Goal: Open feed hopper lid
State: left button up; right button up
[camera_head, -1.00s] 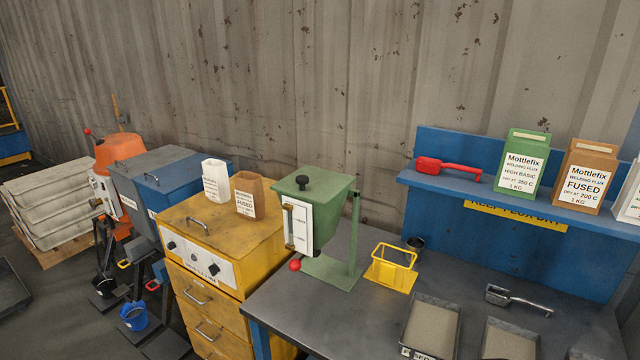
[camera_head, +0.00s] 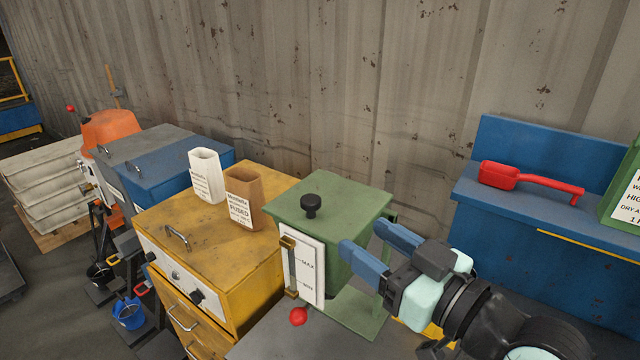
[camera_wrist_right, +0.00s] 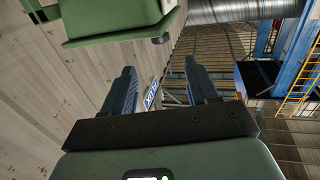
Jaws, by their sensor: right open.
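The green feed hopper (camera_head: 350,262) stands at the middle of the head view. Its flat lid (camera_head: 345,197) lies closed on top, with a black knob (camera_head: 311,204) standing up from it. A white level plate with MAX and MIN marks (camera_head: 307,270) is on its front. My right gripper (camera_head: 362,236) is open and empty, just right of the hopper, its blue fingers pointing toward the hopper's side; I cannot tell whether they touch it. In the right wrist view the hopper (camera_wrist_right: 110,22) shows at the top left, beyond the open fingers. My left gripper is not in view.
A yellow cabinet (camera_head: 225,275) with a white bag (camera_head: 206,176) and a brown bag (camera_head: 243,200) stands left of the hopper. A red ball knob (camera_head: 298,316) is below the level plate. A blue shelf (camera_head: 515,205) with a red tool (camera_head: 530,180) is at right. Corrugated wall lies behind.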

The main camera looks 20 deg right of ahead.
aim_at(311, 198)
jog(key=p+x, duration=0.2)
jog(key=x, duration=1.1)
jog(key=shift+a+r, duration=0.1)
jog(key=shift+r, duration=0.1)
grip_shut()
